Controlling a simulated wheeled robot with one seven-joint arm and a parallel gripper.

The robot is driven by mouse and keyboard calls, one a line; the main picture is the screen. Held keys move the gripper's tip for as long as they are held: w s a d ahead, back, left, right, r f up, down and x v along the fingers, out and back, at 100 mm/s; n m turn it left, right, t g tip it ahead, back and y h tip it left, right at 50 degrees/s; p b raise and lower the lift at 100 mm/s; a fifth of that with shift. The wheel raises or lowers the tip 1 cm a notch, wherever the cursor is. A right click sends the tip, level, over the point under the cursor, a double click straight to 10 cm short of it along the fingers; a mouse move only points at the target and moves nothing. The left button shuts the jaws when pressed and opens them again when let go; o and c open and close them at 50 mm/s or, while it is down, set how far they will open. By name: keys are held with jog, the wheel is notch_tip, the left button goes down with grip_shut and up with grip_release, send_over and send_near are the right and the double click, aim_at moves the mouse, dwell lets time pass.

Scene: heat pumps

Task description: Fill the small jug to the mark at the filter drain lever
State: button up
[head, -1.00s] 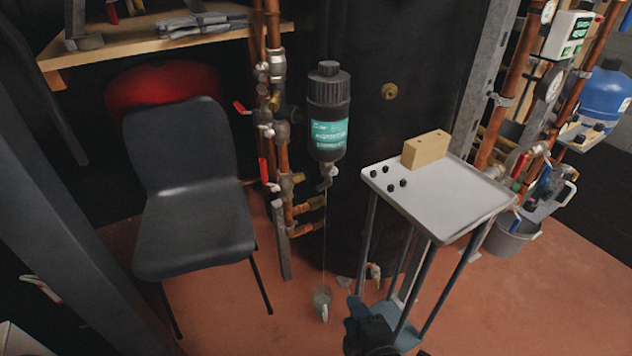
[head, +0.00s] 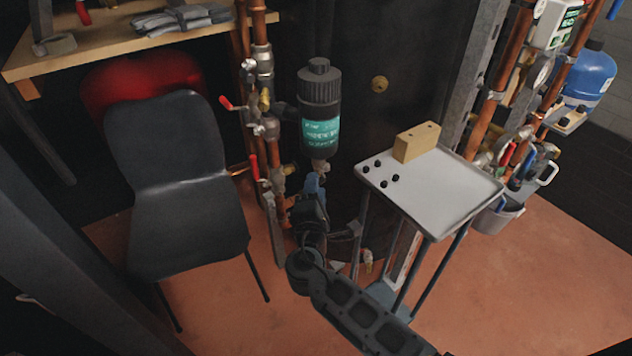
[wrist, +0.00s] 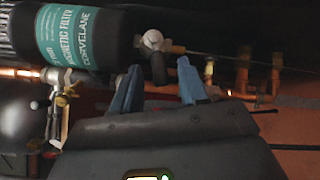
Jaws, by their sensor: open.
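The dark magnetic filter (head: 320,100) with a teal label hangs on the copper pipework; it also fills the upper left of the wrist view (wrist: 75,35). Its drain valve (wrist: 152,40) is at its lower end, with a dark lever-like part (wrist: 158,68) beside it. My gripper (head: 313,186) is just below the filter. In the wrist view, its blue fingertips (wrist: 158,82) are apart, one to each side of the dark part; contact cannot be told. A thin line like a water stream (wrist: 250,60) runs from the drain. The small jug is hidden behind my arm, so its level cannot be seen.
A grey trolley (head: 445,200) with a wooden block (head: 416,142) and several black knobs stands to the right. A black chair (head: 185,190) is at the left. Red-handled valves (head: 254,167) sit close left of the filter. A grey bucket (head: 497,218) hangs further right.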

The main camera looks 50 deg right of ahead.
jog(key=shift+x, duration=1.2)
jog(key=shift+a, duration=0.1)
grip_shut()
jog(key=shift+r, duration=0.1)
